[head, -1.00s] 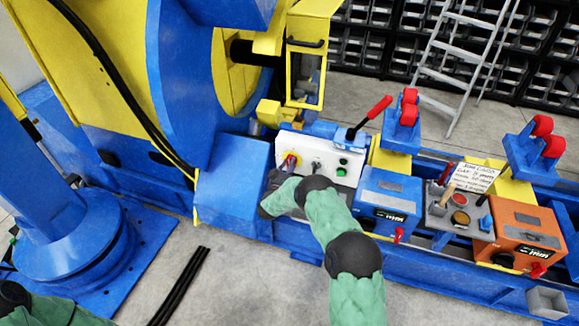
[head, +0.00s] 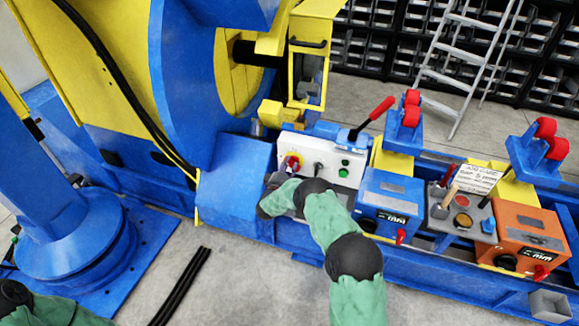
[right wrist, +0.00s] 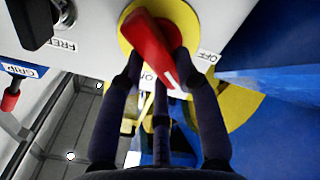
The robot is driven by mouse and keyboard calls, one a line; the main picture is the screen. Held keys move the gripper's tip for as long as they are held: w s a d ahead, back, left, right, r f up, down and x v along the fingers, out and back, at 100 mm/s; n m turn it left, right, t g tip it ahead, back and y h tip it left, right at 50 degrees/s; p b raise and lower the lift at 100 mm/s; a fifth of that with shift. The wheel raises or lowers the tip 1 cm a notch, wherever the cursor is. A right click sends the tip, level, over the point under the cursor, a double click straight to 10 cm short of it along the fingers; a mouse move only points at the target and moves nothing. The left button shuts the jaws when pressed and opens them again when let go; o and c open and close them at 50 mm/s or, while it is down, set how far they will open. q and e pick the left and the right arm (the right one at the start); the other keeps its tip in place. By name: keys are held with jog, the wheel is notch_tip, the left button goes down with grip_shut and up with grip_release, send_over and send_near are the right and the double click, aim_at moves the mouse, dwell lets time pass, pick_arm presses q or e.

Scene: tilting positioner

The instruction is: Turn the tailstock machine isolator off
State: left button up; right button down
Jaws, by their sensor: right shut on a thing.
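The tailstock machine isolator (head: 292,161) is a red handle on a yellow disc, on a white panel (head: 318,157). In the right wrist view the red isolator handle (right wrist: 150,42) stands slanted, its white-marked tip between the ON label at the bottom and the OFF label at the right. My right gripper (right wrist: 157,65) has its dark fingers on both sides of the handle and is shut on it. In the head view this gripper (head: 281,178) is at the panel's lower left, its fingertips partly hidden. My left gripper is out of view.
Beside the isolator on the panel are a black selector (head: 317,167) and a green button (head: 344,172). A lever with a red grip (head: 380,108) rises to the right. Blue (head: 386,197) and orange (head: 521,232) boxes stand farther right. Grey floor (head: 240,270) lies open in front.

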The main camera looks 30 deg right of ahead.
jog(key=n, duration=0.3)
jog(key=shift+w+a+f+n, duration=0.15)
jog(key=shift+n, duration=0.15)
jog(key=shift+a+f+n, duration=0.1)
jog(key=shift+f+n, duration=0.1)
jog(key=shift+n, duration=1.7)
jog(key=c, duration=0.9)
grip_release()
jog(key=shift+w, duration=0.1)
jog(key=v, duration=1.2)
